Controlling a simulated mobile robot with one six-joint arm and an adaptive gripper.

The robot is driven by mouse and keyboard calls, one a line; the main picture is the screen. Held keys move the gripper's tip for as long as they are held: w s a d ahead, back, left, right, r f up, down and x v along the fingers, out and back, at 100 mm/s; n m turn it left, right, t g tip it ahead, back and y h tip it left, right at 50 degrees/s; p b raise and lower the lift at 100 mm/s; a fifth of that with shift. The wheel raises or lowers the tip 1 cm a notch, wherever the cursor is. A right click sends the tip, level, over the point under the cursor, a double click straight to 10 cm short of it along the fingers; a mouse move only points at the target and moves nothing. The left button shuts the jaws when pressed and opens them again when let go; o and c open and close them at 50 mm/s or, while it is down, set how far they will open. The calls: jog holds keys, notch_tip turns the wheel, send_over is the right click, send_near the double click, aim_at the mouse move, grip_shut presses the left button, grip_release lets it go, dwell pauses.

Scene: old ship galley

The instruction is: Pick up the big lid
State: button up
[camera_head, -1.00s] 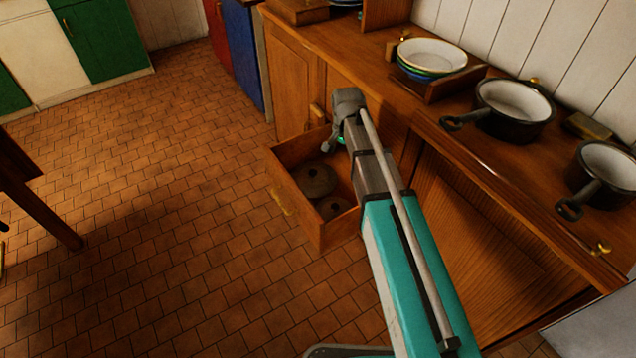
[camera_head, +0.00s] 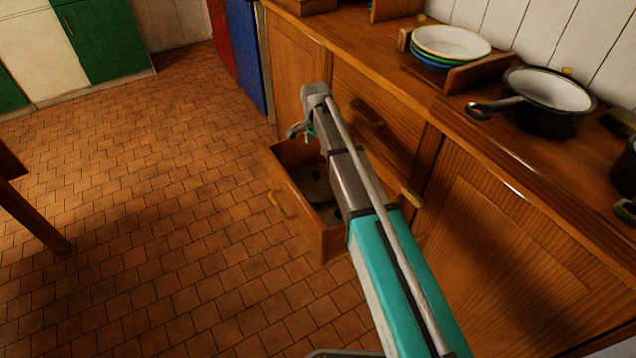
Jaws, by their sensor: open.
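The big lid (camera_head: 316,181) is a dark round disc lying inside the open drawer (camera_head: 297,214), partly hidden by my arm. A smaller dark lid (camera_head: 331,214) lies nearer the front end of the same drawer, mostly covered by my arm. My gripper (camera_head: 296,134) hangs above the drawer's far end, over the side of the big lid away from me. It is open and holds nothing; its fingers are small and partly hidden by the wrist.
The wooden counter (camera_head: 388,62) runs along the right, with stacked bowls (camera_head: 450,46) and a black pot (camera_head: 541,101) on top. Tiled floor (camera_head: 170,200) is clear to the left; a table leg (camera_head: 38,218) stands at far left.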

aim_at(316, 173)
notch_tip(316, 173, down, 9)
jog(key=b, duration=0.8)
jog(key=shift+d+r+b, duration=0.1)
jog(key=shift+r+b, duration=0.1)
jog(key=shift+b, duration=0.15)
dwell(0.4)
jog(key=shift+w+f+b, duration=0.2)
jog(key=shift+f+b, duration=2.4)
grip_shut()
